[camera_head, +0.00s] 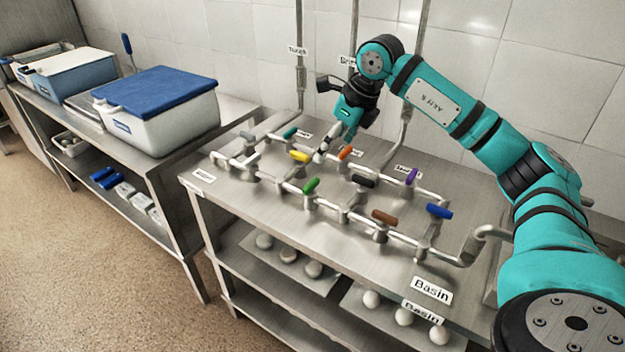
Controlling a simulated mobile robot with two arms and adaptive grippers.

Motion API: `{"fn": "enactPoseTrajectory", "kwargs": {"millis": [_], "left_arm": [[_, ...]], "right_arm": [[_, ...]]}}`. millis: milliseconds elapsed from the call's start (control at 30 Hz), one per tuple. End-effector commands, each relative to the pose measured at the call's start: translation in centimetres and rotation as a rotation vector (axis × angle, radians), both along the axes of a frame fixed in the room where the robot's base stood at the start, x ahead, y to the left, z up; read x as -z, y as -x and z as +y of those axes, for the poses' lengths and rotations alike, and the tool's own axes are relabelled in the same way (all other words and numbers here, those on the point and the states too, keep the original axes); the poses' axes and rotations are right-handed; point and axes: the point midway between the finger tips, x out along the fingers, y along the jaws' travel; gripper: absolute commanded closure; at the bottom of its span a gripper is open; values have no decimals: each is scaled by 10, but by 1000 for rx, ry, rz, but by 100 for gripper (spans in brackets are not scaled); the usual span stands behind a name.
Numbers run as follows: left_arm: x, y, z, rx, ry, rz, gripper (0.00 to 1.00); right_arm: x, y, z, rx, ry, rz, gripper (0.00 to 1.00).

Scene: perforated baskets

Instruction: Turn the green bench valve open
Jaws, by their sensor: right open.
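The green bench valve (311,186) has a short green handle and sits on the front pipe run of the metal bench, left of centre. My right gripper (323,151) is above the bench behind the green valve, pointing down near the yellow handle (299,156) and the orange handle (346,153). It is apart from the green valve. It is open, with nothing seen in it. Its fingertips are small, so whether they touch the pipes cannot be told. My left gripper is not in view.
Other handles stand close by: teal (290,132), black (363,181), brown (384,217), blue (439,211) and purple (411,176). Vertical pipes rise behind the bench (225,200). A blue-lidded box (165,115) stands on the left counter. White balls lie on the shelf below.

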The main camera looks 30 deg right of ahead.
Motion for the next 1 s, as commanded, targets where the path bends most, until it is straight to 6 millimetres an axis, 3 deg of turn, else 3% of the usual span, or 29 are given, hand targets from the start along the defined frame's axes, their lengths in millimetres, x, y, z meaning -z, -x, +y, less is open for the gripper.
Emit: {"fn": "enactPoseTrajectory", "kwargs": {"millis": [533,733,1000], "left_arm": [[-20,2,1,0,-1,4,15],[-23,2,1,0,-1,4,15],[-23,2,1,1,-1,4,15]], "right_arm": [[106,-40,19,-3,-4,3,15],[125,-48,21,-1,-3,0,15],[130,-50,22,-2,-2,-1,15]]}}
